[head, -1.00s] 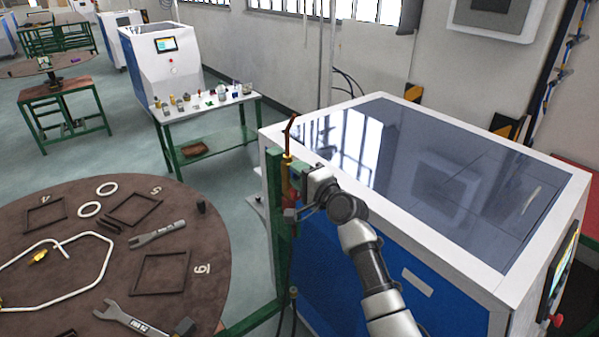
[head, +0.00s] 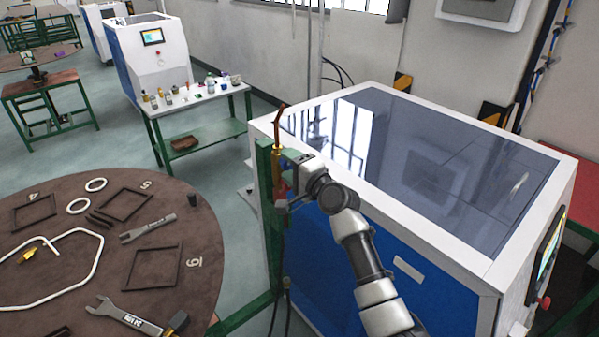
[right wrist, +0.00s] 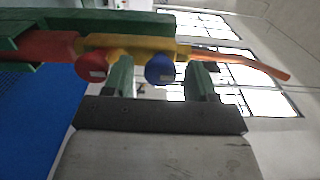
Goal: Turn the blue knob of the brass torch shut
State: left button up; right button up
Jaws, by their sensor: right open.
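The brass torch (head: 277,160) stands upright in the green post holder (head: 265,185), its copper tip pointing up. In the right wrist view the torch (right wrist: 135,43) lies across the top, with a red knob (right wrist: 91,67) and the blue knob (right wrist: 160,68) side by side. My right gripper (head: 288,176) is at the torch in the head view. In the right wrist view my right gripper (right wrist: 163,78) is open, its two green fingers on either side of the blue knob. Whether they touch it I cannot tell. My left gripper is out of view.
A blue and white machine (head: 330,250) with a dark glass top stands right behind the torch. A round brown table (head: 120,250) with wrenches, frames and a white hose is at the left. A small green table (head: 205,130) with small parts stands farther back.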

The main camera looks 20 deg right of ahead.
jog(key=b+v, duration=0.3)
jog(key=v, duration=0.7)
jog(key=shift+s, duration=0.25)
jog(key=shift+d, duration=0.1)
jog(key=s+f+n+g+h+b, duration=0.2)
jog(key=f+g, duration=0.1)
jog(key=f, duration=1.5)
jog(key=s+f+n+g+h+b, duration=0.2)
jog(key=f+g, duration=0.1)
jog(key=f, duration=1.4)
jog(key=s+f+n+g+h+b, duration=0.1)
jog(key=s+f+n+g, duration=0.1)
jog(key=s+f, duration=0.65)
jog(key=s+f+n+g+b, duration=0.2)
jog(key=s+f, duration=0.4)
jog(key=f, duration=0.6)
jog(key=s+f+n+g+b, duration=0.1)
jog(key=s+f+n+g, duration=0.1)
jog(key=s+f, duration=0.4)
jog(key=s+f+n+g+b, duration=0.1)
jog(key=s+f+n, duration=0.3)
jog(key=s, duration=1.1)
jog(key=s+f+n+g+h+b, duration=0.1)
jog(key=s+f+n+g, duration=0.1)
jog(key=s+f, duration=0.5)
jog(key=s+g, duration=0.1)
jog(key=s, duration=0.3)
jog(key=shift+a+f+n, duration=0.3)
jog(key=shift+n, duration=0.1)
